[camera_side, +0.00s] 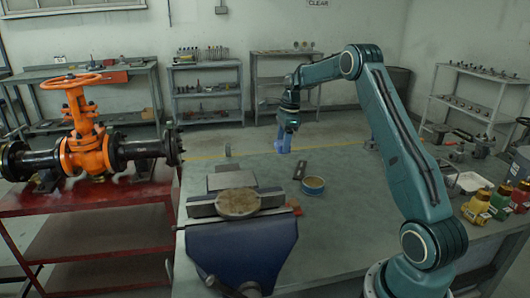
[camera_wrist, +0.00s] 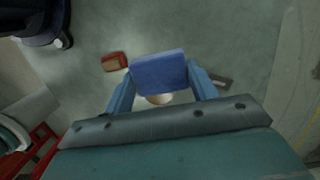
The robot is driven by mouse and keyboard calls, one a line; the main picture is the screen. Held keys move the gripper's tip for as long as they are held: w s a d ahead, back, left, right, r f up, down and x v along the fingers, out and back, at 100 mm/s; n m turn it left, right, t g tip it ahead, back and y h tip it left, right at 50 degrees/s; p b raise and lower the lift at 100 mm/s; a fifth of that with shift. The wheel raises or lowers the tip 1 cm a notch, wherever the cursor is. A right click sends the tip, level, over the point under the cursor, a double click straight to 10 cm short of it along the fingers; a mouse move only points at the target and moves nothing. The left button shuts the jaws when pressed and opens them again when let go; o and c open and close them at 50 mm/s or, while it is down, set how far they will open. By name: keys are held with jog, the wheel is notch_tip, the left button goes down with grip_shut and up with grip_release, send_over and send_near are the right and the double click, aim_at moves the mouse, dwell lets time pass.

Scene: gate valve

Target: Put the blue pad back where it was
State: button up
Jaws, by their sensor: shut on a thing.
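The blue pad (camera_wrist: 158,70) is a flat blue block. In the wrist view it sits between the two blue fingers of my gripper (camera_wrist: 160,74), which is shut on it. In the side view my gripper (camera_side: 284,146) points down over the far part of the workbench, behind the vise. The pad cannot be told apart from the blue fingers there. A pale round thing (camera_wrist: 158,99) shows partly behind the pad in the wrist view; the rest is hidden. I cannot tell whether the pad touches the bench.
The grey workbench (camera_side: 345,225) holds a blue vise (camera_side: 243,252) with a round tan disc (camera_side: 238,202), a round tin (camera_side: 313,188) and a dark flat plate (camera_side: 305,165). An orange gate valve (camera_side: 85,140) stands on a red table at left.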

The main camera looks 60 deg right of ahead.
notch_tip(320, 180, down, 16)
dwell(0.9)
jog(key=shift+f, duration=0.15)
jog(key=o, duration=0.9)
jog(key=r, duration=0.7)
jog(key=s+d+r, duration=0.1)
jog(key=r, duration=0.3)
jog(key=shift+s+d+r, duration=0.1)
jog(key=shift+r, duration=0.5)
